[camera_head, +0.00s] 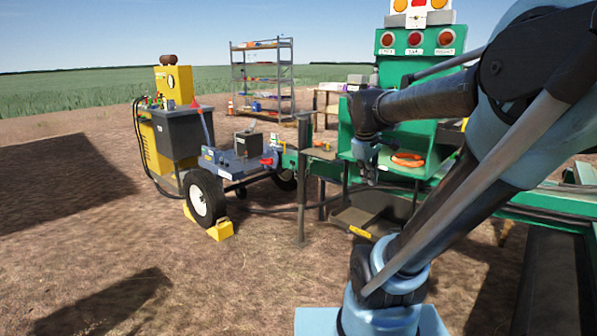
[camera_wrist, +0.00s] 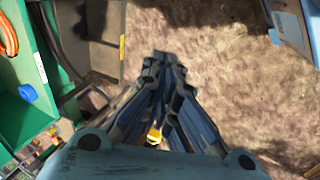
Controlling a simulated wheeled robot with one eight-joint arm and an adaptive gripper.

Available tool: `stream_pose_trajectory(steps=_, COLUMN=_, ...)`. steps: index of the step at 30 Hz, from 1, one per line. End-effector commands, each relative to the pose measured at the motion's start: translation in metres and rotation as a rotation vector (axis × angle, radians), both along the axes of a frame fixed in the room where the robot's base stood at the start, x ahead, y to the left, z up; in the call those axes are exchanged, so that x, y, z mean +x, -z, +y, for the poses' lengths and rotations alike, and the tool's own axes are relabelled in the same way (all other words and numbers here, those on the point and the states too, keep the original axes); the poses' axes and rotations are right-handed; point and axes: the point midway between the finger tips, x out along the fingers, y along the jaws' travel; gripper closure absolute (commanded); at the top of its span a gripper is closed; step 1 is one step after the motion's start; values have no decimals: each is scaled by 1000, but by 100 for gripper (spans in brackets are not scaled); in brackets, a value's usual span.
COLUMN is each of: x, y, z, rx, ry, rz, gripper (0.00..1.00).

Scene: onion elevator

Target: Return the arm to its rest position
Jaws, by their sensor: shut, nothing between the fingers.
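My arm reaches up and across the right half of the head view, bent at a high elbow. My gripper (camera_head: 371,178) hangs down in front of the green machine (camera_head: 396,128), beside its orange cable. In the wrist view my gripper (camera_wrist: 165,60) points down over bare ground, with its fingers together and nothing between them. The fingers look clear of the machine's edge at the left of that view.
A green frame with a small shelf (camera_head: 322,153) stands left of my gripper. A wheeled cart (camera_head: 232,163) sits further left, its tyre between yellow chocks (camera_head: 222,230). A shelving rack (camera_head: 262,80) stands behind. Open dirt lies in the left foreground.

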Motion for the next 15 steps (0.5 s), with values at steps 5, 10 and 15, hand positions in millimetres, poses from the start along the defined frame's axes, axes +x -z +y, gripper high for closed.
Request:
stream_pose_trajectory(steps=5, x=-57, y=46, z=7, rx=126, ry=219, rz=-6, gripper=100)
stream_pose_trajectory(steps=10, x=-105, y=90, z=17, rx=238, ry=429, rz=-2, gripper=100)
stream_pose_trajectory(steps=15, x=-139, y=126, z=26, rx=325, ry=596, rz=7, gripper=100)
